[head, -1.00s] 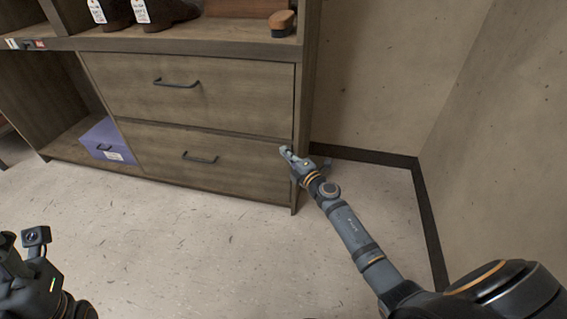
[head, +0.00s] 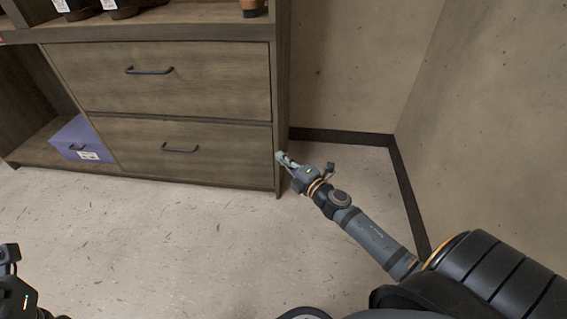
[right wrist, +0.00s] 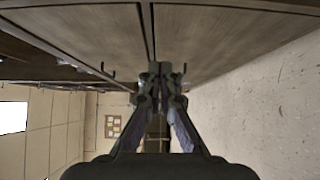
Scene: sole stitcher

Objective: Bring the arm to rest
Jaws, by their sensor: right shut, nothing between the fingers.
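My right arm reaches in from the lower right of the head view. Its gripper (head: 284,160) is shut and empty, near the right end of the cabinet's lower drawer (head: 190,152). In the right wrist view the fingers (right wrist: 160,72) are together with nothing between them, and the drawer fronts stand close by. I cannot tell whether the gripper touches the cabinet. Part of my left arm (head: 16,290) shows at the lower left edge of the head view; its fingertips are out of the picture.
The wooden cabinet has a shut upper drawer (head: 165,80) with a dark handle. A purple box (head: 82,140) sits in the open bay at left. Shoes (head: 115,10) and a brush (head: 252,8) stand on top. A bare wall (head: 480,110) is at right. The floor (head: 180,250) is clear.

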